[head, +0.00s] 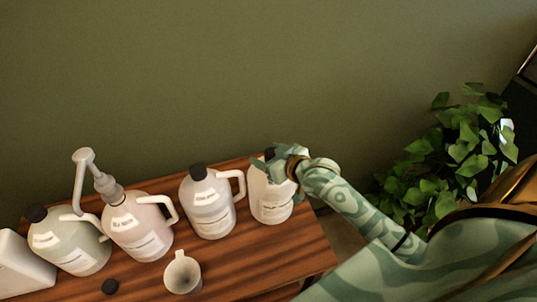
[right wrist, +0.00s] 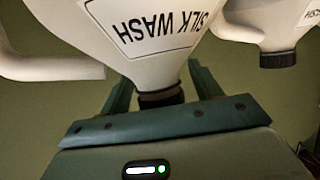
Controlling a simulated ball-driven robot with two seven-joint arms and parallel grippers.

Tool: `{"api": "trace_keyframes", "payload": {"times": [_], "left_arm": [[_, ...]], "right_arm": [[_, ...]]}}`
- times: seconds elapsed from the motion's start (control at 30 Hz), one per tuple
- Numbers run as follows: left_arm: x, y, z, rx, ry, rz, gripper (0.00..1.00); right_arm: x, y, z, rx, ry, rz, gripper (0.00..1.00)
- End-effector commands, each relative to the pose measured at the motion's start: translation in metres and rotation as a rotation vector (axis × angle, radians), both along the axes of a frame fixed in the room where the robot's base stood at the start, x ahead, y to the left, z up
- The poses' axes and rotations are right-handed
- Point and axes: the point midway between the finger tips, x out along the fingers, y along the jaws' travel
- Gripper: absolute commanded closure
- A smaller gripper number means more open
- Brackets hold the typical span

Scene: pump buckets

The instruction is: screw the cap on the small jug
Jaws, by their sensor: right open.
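The small jug (head: 270,203) is white with a label and stands at the right end of the row. Its black cap (head: 269,153) sits at the neck. In the right wrist view the jug (right wrist: 150,60) appears upside down, labelled SILK WASH, and the dark cap (right wrist: 161,97) shows at its neck. My right gripper (head: 277,164) is open, with its fingers on either side of the neck and cap. Whether they touch, and how tight the cap is, I cannot tell. My left gripper is out of view.
A capped jug (head: 208,207) stands just left, then a pump jug (head: 138,230), another capped jug (head: 68,243) and a white block-like container (head: 22,266). A plant (head: 440,165) is right.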

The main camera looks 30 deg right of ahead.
Motion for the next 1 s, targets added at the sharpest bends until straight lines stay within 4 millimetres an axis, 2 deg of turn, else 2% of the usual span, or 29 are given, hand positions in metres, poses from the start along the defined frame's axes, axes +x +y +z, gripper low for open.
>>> {"api": "trace_keyframes", "payload": {"times": [0.17,0.27,0.37,0.7,0.83,1.0], "left_arm": [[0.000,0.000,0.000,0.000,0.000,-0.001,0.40],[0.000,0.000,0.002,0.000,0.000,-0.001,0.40],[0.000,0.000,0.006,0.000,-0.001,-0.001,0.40],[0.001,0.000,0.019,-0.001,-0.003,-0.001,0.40],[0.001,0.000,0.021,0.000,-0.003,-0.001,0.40],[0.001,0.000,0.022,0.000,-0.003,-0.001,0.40]], "right_arm": [[-0.001,0.000,0.000,0.000,0.000,0.000,0.36],[-0.008,-0.002,0.003,-0.001,0.001,-0.001,0.36],[-0.025,-0.004,0.011,-0.002,0.002,0.001,0.36],[-0.108,-0.017,0.045,-0.001,0.004,0.001,0.36],[-0.131,-0.021,0.054,0.000,0.003,0.001,0.36],[-0.146,-0.023,0.061,0.000,0.000,0.000,0.36]]}}
